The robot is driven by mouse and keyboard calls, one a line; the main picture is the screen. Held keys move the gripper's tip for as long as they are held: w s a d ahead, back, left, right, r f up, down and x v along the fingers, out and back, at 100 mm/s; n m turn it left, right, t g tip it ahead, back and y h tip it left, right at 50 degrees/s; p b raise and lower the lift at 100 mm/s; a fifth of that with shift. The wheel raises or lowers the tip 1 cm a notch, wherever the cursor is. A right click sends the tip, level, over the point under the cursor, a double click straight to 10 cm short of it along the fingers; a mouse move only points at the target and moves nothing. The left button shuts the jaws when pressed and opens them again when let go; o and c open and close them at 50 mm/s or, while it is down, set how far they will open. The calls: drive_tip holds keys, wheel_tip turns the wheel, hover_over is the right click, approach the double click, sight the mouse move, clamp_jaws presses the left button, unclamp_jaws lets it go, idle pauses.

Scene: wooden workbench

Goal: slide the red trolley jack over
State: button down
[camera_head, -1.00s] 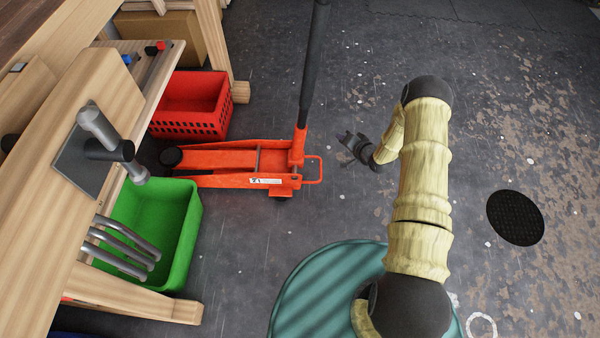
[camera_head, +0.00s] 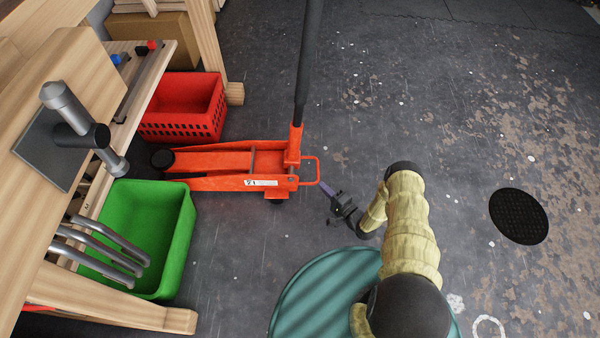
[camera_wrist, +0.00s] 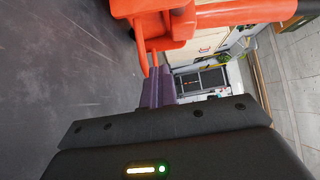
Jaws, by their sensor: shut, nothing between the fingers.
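The red trolley jack (camera_head: 225,161) lies low on the dark floor in the head view, with its long black handle (camera_head: 311,60) rising from its right end. A red loop (camera_head: 310,171) sticks out from that end. My gripper (camera_head: 326,188) is shut and empty, just right of and below the loop in the picture. In the wrist view the purple fingers (camera_wrist: 158,90) are together and point at the orange-red jack (camera_wrist: 185,30). The fingertips lie close to the loop's bar; I cannot tell whether they touch.
A red crate (camera_head: 186,125) stands behind the jack and a green bin (camera_head: 187,235) in front of it, both beside the wooden workbench (camera_head: 60,190). A black round grate (camera_head: 519,216) is in the floor at right. The floor right of the jack is largely clear.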

drive_tip(key=b+x, duration=0.5)
drive_tip(key=x, duration=0.4)
drive_tip(key=shift+w+a+f, duration=0.1)
drive_tip(key=shift+a+f, duration=0.1)
drive_tip(key=a, duration=0.1)
drive_tip(key=a+b, duration=0.2)
drive_tip(key=shift+w+a+r, duration=0.1)
drive_tip(key=shift+w+a, duration=0.15)
drive_tip(key=shift+a, duration=0.05)
drive_tip(key=shift+a+r, duration=0.15)
drive_tip(key=shift+a, duration=0.2)
drive_tip(key=shift+a+p, duration=0.15)
drive_tip(key=shift+p, duration=0.2)
